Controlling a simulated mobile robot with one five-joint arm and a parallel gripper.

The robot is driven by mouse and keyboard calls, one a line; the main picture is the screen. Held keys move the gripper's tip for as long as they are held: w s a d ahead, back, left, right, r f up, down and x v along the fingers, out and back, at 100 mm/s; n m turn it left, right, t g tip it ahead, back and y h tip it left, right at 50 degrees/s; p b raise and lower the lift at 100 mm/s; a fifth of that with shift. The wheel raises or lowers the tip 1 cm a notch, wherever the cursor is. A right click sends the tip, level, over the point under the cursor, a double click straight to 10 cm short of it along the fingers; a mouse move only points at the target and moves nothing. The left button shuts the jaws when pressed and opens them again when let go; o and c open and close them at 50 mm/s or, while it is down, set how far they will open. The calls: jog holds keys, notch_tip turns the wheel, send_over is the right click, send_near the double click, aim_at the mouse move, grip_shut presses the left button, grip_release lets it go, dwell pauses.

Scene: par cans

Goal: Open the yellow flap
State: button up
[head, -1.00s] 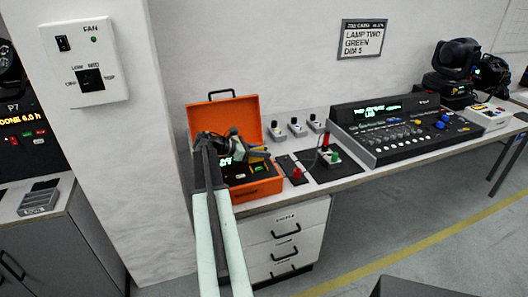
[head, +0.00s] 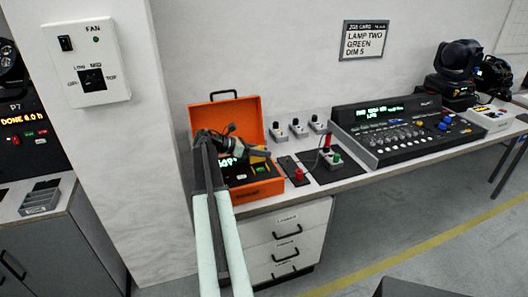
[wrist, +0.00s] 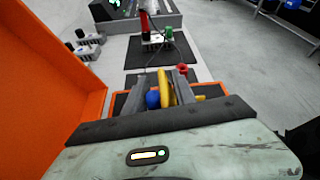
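The orange case (head: 256,190) stands on the bench with its lid raised. The yellow flap (head: 258,153) shows beside my gripper (head: 250,150), over the case's panel. In the wrist view the yellow flap (wrist: 165,87) stands up between the two grey fingers of my gripper (wrist: 162,86), nearer the right finger. A blue knob (wrist: 153,99) also shows between the fingers. The fingers are apart, and I cannot tell whether either touches the flap. The flap's lower part and much of the panel are hidden by my gripper and arm.
The orange lid (wrist: 45,75) rises close on the left in the wrist view. A red knob (head: 299,175) and a dark mat (head: 340,174) with a small box lie right of the case. A lighting console (head: 400,130) stands further right.

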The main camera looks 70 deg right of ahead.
jog(key=shift+a, duration=0.1)
jog(key=p+v, duration=0.3)
jog(key=v, duration=0.4)
jog(key=shift+r, duration=0.15)
jog(key=shift+w+a, duration=0.2)
jog(key=shift+w, duration=0.15)
